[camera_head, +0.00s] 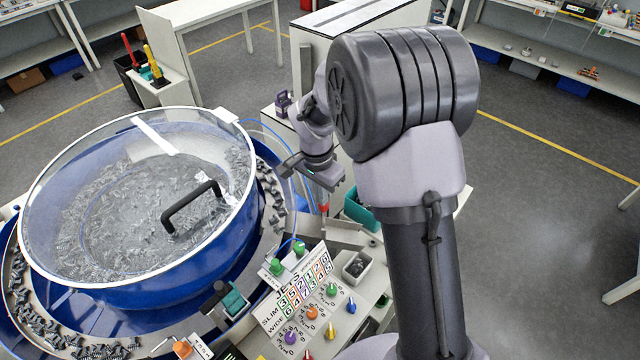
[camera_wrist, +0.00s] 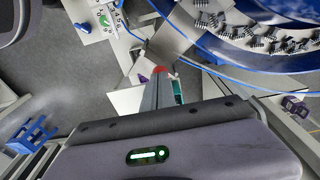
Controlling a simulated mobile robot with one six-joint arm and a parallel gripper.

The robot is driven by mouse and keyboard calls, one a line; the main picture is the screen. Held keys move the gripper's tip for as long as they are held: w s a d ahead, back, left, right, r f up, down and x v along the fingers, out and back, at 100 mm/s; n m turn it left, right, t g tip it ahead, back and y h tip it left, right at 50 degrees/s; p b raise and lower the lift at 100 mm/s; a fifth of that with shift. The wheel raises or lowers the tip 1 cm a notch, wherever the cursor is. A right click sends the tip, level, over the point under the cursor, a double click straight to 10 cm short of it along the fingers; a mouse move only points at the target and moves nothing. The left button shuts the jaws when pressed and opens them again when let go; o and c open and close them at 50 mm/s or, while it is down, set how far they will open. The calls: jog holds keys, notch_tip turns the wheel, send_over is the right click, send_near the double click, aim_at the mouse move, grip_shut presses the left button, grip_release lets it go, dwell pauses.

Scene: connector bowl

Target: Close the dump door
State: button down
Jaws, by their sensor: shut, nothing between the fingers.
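The blue connector bowl (camera_head: 170,285) fills the left of the head view, under a clear lid with a black handle (camera_head: 190,205). Its rim track also shows at the upper right of the wrist view (camera_wrist: 250,55). My gripper (camera_head: 323,207) is to the right of the bowl, pointing down beside a metal chute (camera_head: 335,233).
A green bin (camera_head: 360,209) is close to my gripper. Blue hoses (camera_wrist: 205,70) run near the fingers. Open floor (camera_head: 550,210) lies to the right.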

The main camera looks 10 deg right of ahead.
aim_at(322, 210)
jog(key=shift+f, duration=0.35)
notch_tip(322, 210, down, 6)
jog(key=b, duration=0.5)
jog(key=shift+r, duration=0.15)
jog(key=shift+s+r, duration=0.2)
jog(key=shift+s, duration=0.05)
jog(key=shift+f, duration=0.1)
notch_tip(322, 210, up, 14)
jog(key=p, duration=0.5)
jog(key=s+a+f+n+t+y+b, duration=0.1)
jog(key=s+a+n+t+b, duration=0.1)
jog(key=s+b, duration=0.6)
jog(key=s+a+f+n+t+y+b, duration=0.1)
jog(key=s+b, duration=0.6)
jog(key=s, duration=1)
jog(key=a+f+n+t, duration=0.1)
jog(key=n+t, duration=0.1)
jog(key=n, duration=0.1)
jog(key=shift+y+b, duration=0.4)
